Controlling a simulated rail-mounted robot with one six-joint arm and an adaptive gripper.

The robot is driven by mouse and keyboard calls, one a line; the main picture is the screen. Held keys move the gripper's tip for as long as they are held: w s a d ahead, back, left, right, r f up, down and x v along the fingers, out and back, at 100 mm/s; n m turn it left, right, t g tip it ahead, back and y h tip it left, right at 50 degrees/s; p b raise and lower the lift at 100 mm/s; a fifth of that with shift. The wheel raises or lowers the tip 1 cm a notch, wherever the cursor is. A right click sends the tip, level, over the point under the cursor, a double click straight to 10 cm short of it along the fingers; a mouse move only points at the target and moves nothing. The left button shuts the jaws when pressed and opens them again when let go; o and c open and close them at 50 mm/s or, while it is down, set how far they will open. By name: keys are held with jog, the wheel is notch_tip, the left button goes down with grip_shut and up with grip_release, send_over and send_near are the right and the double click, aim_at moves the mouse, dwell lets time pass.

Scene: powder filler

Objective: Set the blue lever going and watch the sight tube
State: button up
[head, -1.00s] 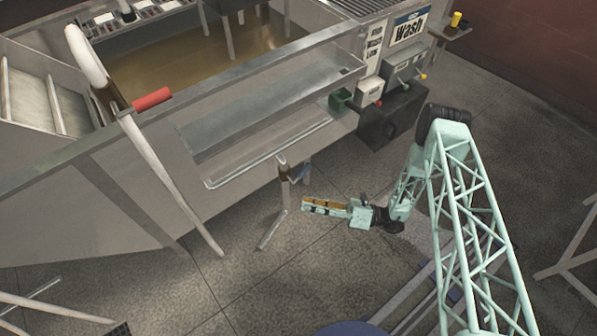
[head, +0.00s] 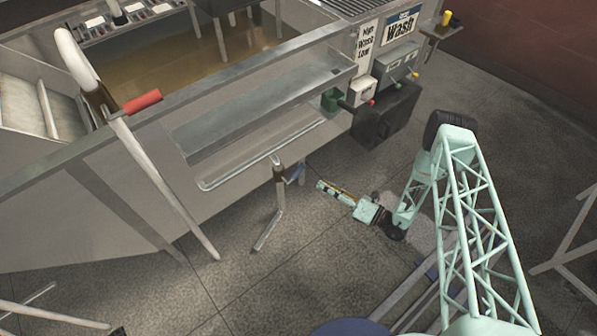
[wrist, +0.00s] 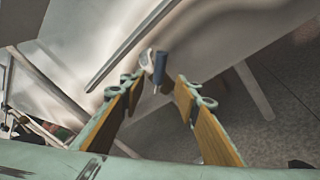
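The blue lever (head: 299,172) is a small blue handle beside a brown fitting on a pipe below the tank's front ledge. In the wrist view the blue lever (wrist: 161,72) hangs just beyond my fingertips, roughly midway between them. My gripper (head: 321,186) is close to the lever's right in the head view. In the wrist view my gripper (wrist: 160,88) has its two wood-coloured fingers wide apart, with nothing held. I cannot pick out a sight tube for certain in either view.
A steel tank (head: 250,105) with a ledge and rail stands behind the lever. A white pipe (head: 165,180) with a red handle (head: 142,102) is at left.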

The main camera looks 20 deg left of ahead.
aim_at(299, 171)
jog(key=shift+a, duration=0.15)
jog(key=shift+b+x, duration=0.9)
jog(key=shift+x, duration=5.85)
jog(key=shift+c, duration=0.3)
grip_shut()
